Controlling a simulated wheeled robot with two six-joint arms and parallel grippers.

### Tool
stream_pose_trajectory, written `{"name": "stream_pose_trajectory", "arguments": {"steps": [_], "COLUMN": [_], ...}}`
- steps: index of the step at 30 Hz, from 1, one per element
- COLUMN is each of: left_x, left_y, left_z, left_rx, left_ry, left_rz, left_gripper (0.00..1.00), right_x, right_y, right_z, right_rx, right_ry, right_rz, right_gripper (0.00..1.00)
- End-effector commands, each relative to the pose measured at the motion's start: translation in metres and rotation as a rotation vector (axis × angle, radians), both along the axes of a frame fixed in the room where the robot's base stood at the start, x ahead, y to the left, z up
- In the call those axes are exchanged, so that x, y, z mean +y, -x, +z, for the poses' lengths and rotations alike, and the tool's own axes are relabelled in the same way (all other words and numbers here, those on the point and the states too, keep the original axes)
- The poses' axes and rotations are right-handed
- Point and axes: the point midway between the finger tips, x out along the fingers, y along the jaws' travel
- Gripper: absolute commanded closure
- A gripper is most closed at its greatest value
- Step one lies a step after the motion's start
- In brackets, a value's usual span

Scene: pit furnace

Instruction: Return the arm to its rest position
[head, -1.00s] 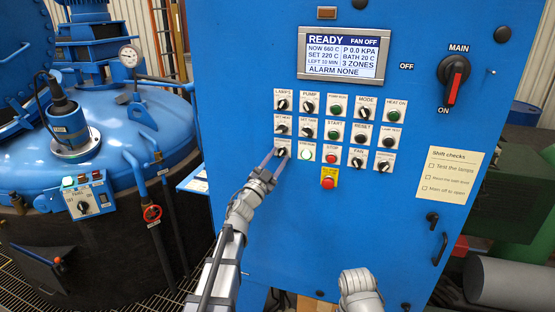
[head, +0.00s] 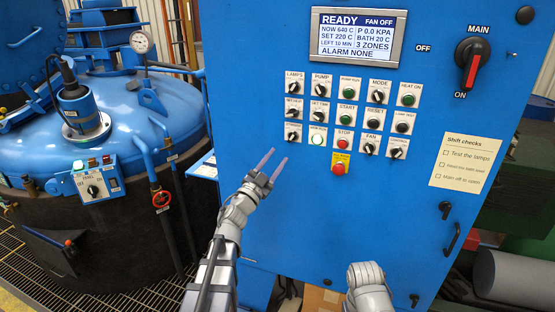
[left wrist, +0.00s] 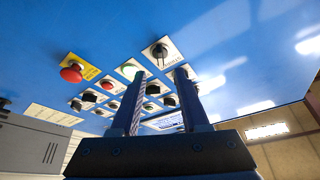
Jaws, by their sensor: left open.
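My left gripper (head: 270,166) is open and empty in front of the blue control cabinet (head: 400,220), below and left of the rows of knobs and buttons. Its two fingers also show in the left wrist view (left wrist: 156,105), apart, with nothing between them and the panel beyond. The nearest control in the head view is the lower-left knob (head: 292,138); the fingertips are apart from it. Part of my right arm (head: 367,285) shows at the bottom of the head view; its gripper is not visible.
The display (head: 358,37) reads READY, FAN OFF, NOW 640 C. A red stop button (head: 339,169) sits below the rows, and a main switch (head: 473,62) is at upper right. The blue-lidded furnace (head: 110,130) stands left. Free room lies before the lower cabinet.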

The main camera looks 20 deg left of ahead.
Motion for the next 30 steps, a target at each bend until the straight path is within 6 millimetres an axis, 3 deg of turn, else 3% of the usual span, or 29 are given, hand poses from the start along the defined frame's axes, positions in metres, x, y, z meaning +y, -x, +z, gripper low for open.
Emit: {"name": "stream_pose_trajectory", "arguments": {"steps": [8,13,18,23,26,30], "left_x": [-0.001,-0.004,-0.015,-0.043,-0.068,-0.110], "left_y": [-0.002,-0.011,-0.008,0.020,0.051,0.112], "left_z": [-0.003,-0.027,-0.084,-0.150,-0.192,-0.243], "left_rx": [0.015,0.143,0.400,0.704,0.917,1.235], "left_ry": [0.012,0.093,0.184,0.227,0.225,0.182], "left_rz": [0.022,0.161,0.335,0.446,0.488,0.510], "left_gripper": [0.55,0.55,0.55,0.55,0.55,0.55], "right_x": [0.000,0.000,0.000,0.000,0.000,0.000], "right_y": [0.000,0.000,0.000,0.000,0.000,0.000], "right_z": [0.000,0.000,0.000,0.000,0.000,0.000], "right_rx": [0.000,0.000,0.000,0.000,0.000,0.000], "right_ry": [0.000,0.000,0.000,0.000,0.000,0.000], "right_rz": [0.000,0.000,0.000,0.000,0.000,0.000], "right_gripper": [0.50,0.50,0.50,0.50,0.50,0.50]}}
